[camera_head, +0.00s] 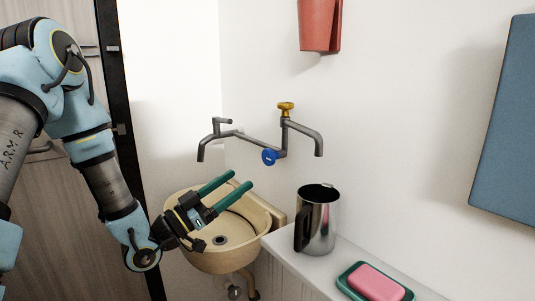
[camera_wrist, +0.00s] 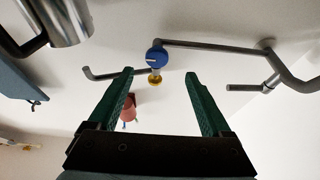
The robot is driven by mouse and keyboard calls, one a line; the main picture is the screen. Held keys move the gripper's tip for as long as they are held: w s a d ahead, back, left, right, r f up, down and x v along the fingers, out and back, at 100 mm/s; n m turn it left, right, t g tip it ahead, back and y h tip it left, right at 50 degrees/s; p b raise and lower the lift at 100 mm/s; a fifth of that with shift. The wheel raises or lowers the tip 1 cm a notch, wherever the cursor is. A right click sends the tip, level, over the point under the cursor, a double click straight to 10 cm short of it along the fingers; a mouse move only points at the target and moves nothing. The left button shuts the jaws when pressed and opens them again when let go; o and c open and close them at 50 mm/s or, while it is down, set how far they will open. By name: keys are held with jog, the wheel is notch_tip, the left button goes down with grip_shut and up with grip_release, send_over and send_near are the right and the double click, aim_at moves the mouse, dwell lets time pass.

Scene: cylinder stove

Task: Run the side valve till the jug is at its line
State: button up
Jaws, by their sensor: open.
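The steel jug (camera_head: 321,225) with a black handle stands upright on the white ledge, below the right spout (camera_head: 318,148). Its fill line and water level cannot be made out. No stream shows at the spout. The pipe has a round blue knob (camera_head: 269,156) on its front and a yellow knob (camera_head: 285,107) on top of the right riser. My gripper (camera_head: 240,180) is open and empty above the basin, below and left of the blue knob. In the wrist view the blue knob (camera_wrist: 156,57) appears centred just beyond the fingertips (camera_wrist: 160,74), with the yellow knob (camera_wrist: 155,79) behind it.
The beige basin (camera_head: 192,258) is under my gripper. A left spout (camera_head: 203,150) with a lever hangs above it. Pink soap (camera_head: 376,282) lies in a green dish (camera_head: 346,282) right of the jug. A red holder (camera_head: 319,25) and blue panel (camera_head: 508,125) are on the wall.

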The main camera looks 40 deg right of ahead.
aim_at(266, 159)
jog(key=p+x, duration=0.1)
jog(key=x, duration=0.2)
jog(key=p+x, duration=0.1)
jog(key=x, duration=0.2)
jog(key=p+x, duration=0.2)
jog(key=x, duration=0.2)
jog(key=shift+s+a+r, duration=0.2)
jog(key=shift+s+r, duration=0.05)
jog(key=shift+r, duration=0.1)
jog(key=shift+d+r, duration=0.1)
jog(key=shift+d, duration=0.45)
jog(key=shift+c, duration=0.4)
